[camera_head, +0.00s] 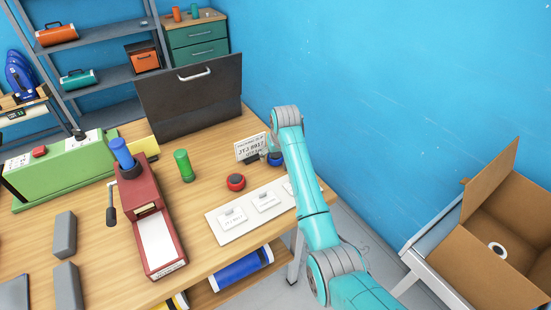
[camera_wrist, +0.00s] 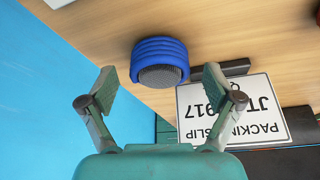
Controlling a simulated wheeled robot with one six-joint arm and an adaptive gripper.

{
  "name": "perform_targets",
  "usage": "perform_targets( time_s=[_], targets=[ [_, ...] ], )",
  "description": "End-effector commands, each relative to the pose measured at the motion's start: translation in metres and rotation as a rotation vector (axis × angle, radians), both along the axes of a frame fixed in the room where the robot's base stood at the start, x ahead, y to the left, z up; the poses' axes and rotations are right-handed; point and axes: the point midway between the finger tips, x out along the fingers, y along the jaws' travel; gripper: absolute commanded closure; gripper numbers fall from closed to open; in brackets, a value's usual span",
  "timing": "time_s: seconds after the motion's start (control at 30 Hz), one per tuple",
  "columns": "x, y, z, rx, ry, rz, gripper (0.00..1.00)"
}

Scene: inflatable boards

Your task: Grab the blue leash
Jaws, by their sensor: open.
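The blue leash (camera_wrist: 160,53) is a coiled blue roll with a dark grey textured core. It sits on the wooden table in the wrist view, just beyond and roughly between my fingertips. My gripper (camera_wrist: 158,80) is open and empty, its two fingers spread on either side. In the head view the blue leash (camera_head: 275,159) sits near the table's right back edge, beside the packing slip card, partly hidden by my arm. My gripper is mostly hidden there.
A packing slip card (camera_wrist: 232,112) in a dark stand is close to the leash. A red coil (camera_head: 236,182) and a white board with labels (camera_head: 251,212) lie nearby. A blue wall (camera_head: 330,80) rises behind. An open cardboard box (camera_head: 490,195) stands at right.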

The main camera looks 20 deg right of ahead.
Motion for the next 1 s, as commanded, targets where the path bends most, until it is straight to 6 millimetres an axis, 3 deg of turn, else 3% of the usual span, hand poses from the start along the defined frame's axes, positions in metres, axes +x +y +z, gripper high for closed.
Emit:
perform_targets(
  time_s=[0.33,0.6,0.87,1.0],
  targets=[
    [0.003,0.0,-0.008,0.0,-0.001,0.0,0.1],
    [0.003,0.0,-0.008,0.0,-0.001,0.0,0.76],
    [0.003,0.0,-0.007,0.0,-0.001,0.0,0.76],
    [0.004,0.0,0.004,0.0,-0.003,0.001,0.76]
  ],
)
